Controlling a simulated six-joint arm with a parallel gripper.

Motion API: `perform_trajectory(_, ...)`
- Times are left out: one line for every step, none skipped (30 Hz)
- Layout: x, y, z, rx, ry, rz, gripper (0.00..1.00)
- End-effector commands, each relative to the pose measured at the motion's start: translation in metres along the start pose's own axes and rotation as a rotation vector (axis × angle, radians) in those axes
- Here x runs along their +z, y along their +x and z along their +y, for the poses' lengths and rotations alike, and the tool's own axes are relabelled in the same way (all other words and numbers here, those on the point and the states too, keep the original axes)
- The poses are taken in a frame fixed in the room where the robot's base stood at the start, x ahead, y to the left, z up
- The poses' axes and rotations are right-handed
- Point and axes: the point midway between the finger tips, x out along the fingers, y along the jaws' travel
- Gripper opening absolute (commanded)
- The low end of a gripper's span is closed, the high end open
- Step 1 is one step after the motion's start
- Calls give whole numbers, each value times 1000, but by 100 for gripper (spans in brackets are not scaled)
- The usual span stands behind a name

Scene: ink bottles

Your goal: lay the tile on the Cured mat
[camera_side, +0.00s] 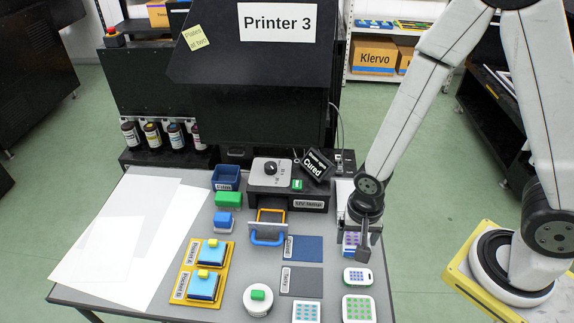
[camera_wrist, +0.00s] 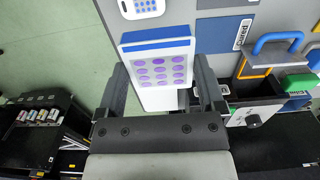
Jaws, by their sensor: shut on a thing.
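My gripper (camera_side: 362,248) is shut on a tile with purple dots and a blue edge (camera_side: 350,239). In the wrist view the tile (camera_wrist: 157,66) sits between the two fingers of my gripper (camera_wrist: 161,80). One finger covers part of it in the side view. The Cured mat (camera_side: 308,249) is a flat dark blue rectangle with a white label at its left end, and it looks bare. It lies to the left of my gripper in the side view. In the wrist view the mat (camera_wrist: 214,34) is right of the tile. I cannot tell how high the tile is held.
A grey mat (camera_side: 303,283) lies in front of the Cured mat. A blue-handled tray (camera_side: 267,239) stands left of it, and the UV lamp box (camera_side: 288,200) behind. Dotted tiles, one purple-blue (camera_side: 358,278), one green (camera_side: 358,309), one teal (camera_side: 307,313), lie toward the front.

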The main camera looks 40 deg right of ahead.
Motion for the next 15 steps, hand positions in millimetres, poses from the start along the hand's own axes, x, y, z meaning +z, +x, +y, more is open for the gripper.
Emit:
perform_trajectory(-4, 4, -6, 0, 1, 0, 45)
perform_trajectory(-7, 6, -10, 0, 1, 0, 45)
perform_trajectory(-10, 8, -15, 0, 1, 0, 45)
perform_trajectory(-13, 11, -19, 0, 0, 0, 45)
perform_trajectory(-15, 13, -22, 1, 0, 0, 45)
perform_trajectory(-18, 15, -27, 1, 0, -1, 45)
perform_trajectory(-21, 17, -31, 0, 0, 0, 45)
perform_trajectory(-23, 19, -35, 0, 0, 0, 45)
perform_trajectory(-27, 22, -40, 0, 0, 0, 45)
perform_trajectory(-29, 24, -44, 0, 0, 0, 45)
perform_trajectory(-31, 26, -47, 0, 0, 0, 45)
perform_trajectory(-35, 28, -52, 0, 0, 0, 45)
perform_trajectory(-37, 30, -55, 1, 0, 0, 45)
perform_trajectory(-39, 32, -59, 0, 0, 0, 45)
perform_trajectory(-41, 36, -62, 1, 0, -1, 45)
